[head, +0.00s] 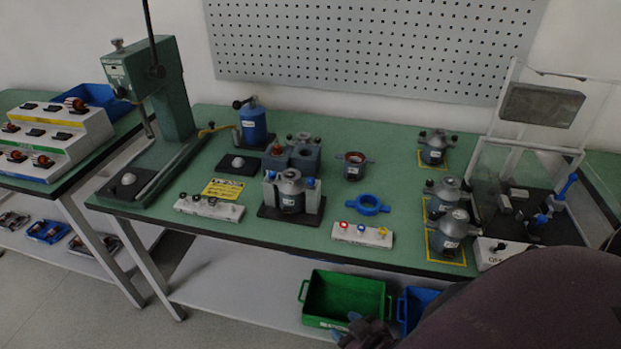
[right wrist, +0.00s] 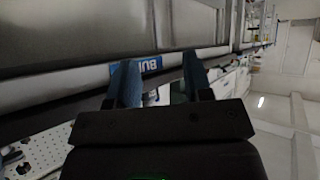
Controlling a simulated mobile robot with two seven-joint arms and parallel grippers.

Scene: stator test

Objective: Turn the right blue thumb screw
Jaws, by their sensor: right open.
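A grey stator housing (head: 291,190) stands upright in a fixture with a black base (head: 262,211) at the middle of the green table in the head view. Two small blue thumb screws top the fixture's sides, the left one (head: 270,175) and the right one (head: 310,183). My right gripper (head: 346,326) is low at the bottom of the head view, in front of the table, well apart from the screws. In the right wrist view its two fingers (right wrist: 160,78) stand apart with nothing held between them. The wrist view does not show the thumb screws. My left gripper is out of view.
A green bin (head: 344,293) sits below the table's front edge. A green press (head: 165,95) stands left. A clear-walled tester (head: 497,180) stands right, near my dark arm.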

